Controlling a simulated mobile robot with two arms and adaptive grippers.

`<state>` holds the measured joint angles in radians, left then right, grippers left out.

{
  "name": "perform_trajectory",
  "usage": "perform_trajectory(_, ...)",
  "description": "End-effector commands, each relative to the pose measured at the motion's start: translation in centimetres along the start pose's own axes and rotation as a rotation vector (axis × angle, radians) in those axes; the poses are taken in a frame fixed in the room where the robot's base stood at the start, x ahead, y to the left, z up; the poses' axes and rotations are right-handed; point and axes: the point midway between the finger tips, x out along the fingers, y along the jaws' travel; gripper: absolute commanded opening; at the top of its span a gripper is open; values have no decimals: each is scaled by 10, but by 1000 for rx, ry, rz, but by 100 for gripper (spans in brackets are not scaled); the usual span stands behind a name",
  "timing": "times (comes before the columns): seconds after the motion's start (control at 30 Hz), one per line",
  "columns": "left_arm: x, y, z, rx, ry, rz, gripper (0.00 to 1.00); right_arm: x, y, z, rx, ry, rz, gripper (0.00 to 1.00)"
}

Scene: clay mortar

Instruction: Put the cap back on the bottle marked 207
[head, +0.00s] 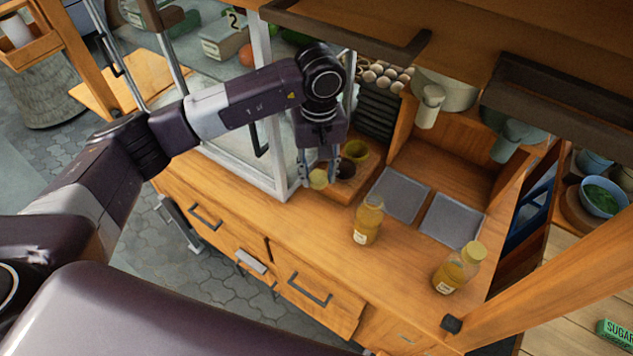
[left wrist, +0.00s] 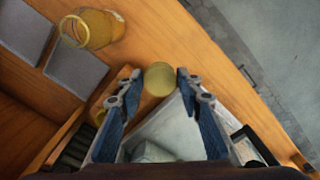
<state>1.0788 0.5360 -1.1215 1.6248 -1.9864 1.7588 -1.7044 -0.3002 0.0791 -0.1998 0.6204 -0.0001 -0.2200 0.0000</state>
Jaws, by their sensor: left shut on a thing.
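My left gripper (head: 318,172) is shut on a round yellow cap (head: 318,180), held above the counter near the white-framed case. In the left wrist view the cap (left wrist: 159,78) sits between the two fingertips. An amber bottle (head: 367,222) stands upright on the counter, to the right of and nearer than the gripper. The left wrist view shows this bottle (left wrist: 95,28) with an open ring-shaped mouth. A second amber bottle (head: 455,275) with a yellow cap stands further right. Both bottles have pale labels, too small to read. My right gripper is out of view.
Two grey square trays (head: 402,194) (head: 452,221) lie behind the bottles. A small wooden holder (head: 372,178) with yellow and dark round things is beside the gripper. The white-framed case (head: 282,165) stands close on the left. An overhead shelf (head: 455,45) crosses the top.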

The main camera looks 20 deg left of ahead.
Motion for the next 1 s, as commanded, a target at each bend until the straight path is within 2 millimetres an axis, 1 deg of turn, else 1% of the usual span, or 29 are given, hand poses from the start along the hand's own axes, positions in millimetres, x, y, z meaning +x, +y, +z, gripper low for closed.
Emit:
perform_trajectory(0.03,-10,1,0,-1,2,0,25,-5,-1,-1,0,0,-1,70)
perform_trajectory(0.2,-21,1,2,-5,0,-1,25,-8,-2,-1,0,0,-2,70)
perform_trajectory(0.57,-22,1,2,-6,0,-1,25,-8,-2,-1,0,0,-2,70)
perform_trajectory(0.67,-22,1,2,-4,0,0,25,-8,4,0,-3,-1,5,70)
perform_trajectory(0.73,-24,-1,4,7,0,3,25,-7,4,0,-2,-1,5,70)
perform_trajectory(0.87,-30,-13,14,66,-2,14,25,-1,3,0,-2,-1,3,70)
perform_trajectory(1.0,-43,-38,36,177,-3,24,25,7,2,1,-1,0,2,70)
